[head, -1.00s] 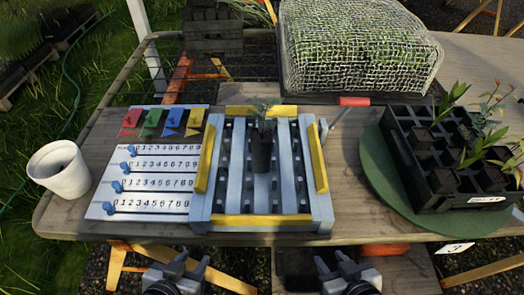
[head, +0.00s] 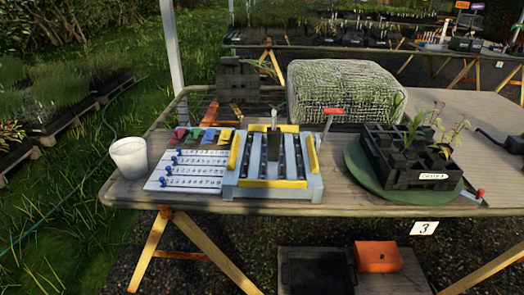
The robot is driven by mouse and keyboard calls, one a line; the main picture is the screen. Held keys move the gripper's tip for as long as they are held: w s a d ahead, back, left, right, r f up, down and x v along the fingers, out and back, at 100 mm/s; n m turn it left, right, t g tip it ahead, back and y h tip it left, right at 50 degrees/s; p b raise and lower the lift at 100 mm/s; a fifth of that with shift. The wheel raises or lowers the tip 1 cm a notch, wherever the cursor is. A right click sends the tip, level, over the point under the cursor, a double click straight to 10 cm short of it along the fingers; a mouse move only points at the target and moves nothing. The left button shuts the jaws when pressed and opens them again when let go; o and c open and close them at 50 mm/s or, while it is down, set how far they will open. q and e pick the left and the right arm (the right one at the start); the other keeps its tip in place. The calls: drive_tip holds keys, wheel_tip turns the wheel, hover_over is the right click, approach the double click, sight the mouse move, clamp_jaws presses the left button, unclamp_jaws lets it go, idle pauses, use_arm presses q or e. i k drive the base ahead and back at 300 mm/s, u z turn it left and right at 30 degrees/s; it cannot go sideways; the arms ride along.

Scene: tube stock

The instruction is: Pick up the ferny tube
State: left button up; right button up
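A dark tube (head: 273,146) stands upright on the grey roller stand with yellow rails (head: 262,184) at the middle of the table. A small plant top shows above it, too small now to tell its leaf shape. A black tray (head: 400,180) on a round green board (head: 372,186) at the right holds several leafy plants. One has broad green leaves (head: 412,130); another has thin, paler stems and leaves (head: 458,132). I cannot tell clearly which plant is ferny. Neither of my grippers is in view.
A white cup (head: 129,158) and a number board (head: 186,178) with coloured tags are left of the stand. A mesh-covered block (head: 345,92) and dark crates (head: 242,78) stand behind. An orange box (head: 378,257) is low under the table.

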sight(273, 136)
drive_tip(key=u, duration=0.6)
drive_tip(key=i, duration=0.6)
drive_tip(key=u, duration=0.35)
